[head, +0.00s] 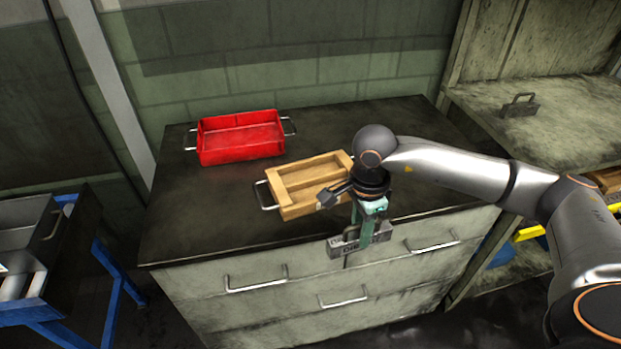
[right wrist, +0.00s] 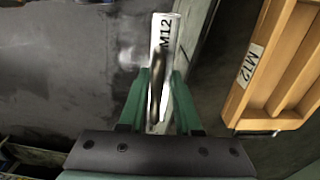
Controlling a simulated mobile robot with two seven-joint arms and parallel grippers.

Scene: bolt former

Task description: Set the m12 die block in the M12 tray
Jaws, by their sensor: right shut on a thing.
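The m12 die block (head: 343,250) is a grey block with a looped handle, held in the air just beyond the front edge of the cabinet top. Its white M12 label (right wrist: 165,40) shows in the right wrist view. My right gripper (head: 366,230) is shut on its handle (right wrist: 156,85). The M12 tray (head: 300,211) is the wooden one on the cabinet top, behind and left of the block. Its M12 label (right wrist: 250,66) shows in the right wrist view, to the right of the block. My wrist hides part of the tray in the head view. My left gripper is not in view.
A red tray (head: 240,155) with metal handles stands at the back left of the cabinet top (head: 190,230). A similar grey block (head: 520,106) with a handle sits on the shelf at right. A blue-framed cart (head: 110,275) stands at left. The cabinet top's left front is clear.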

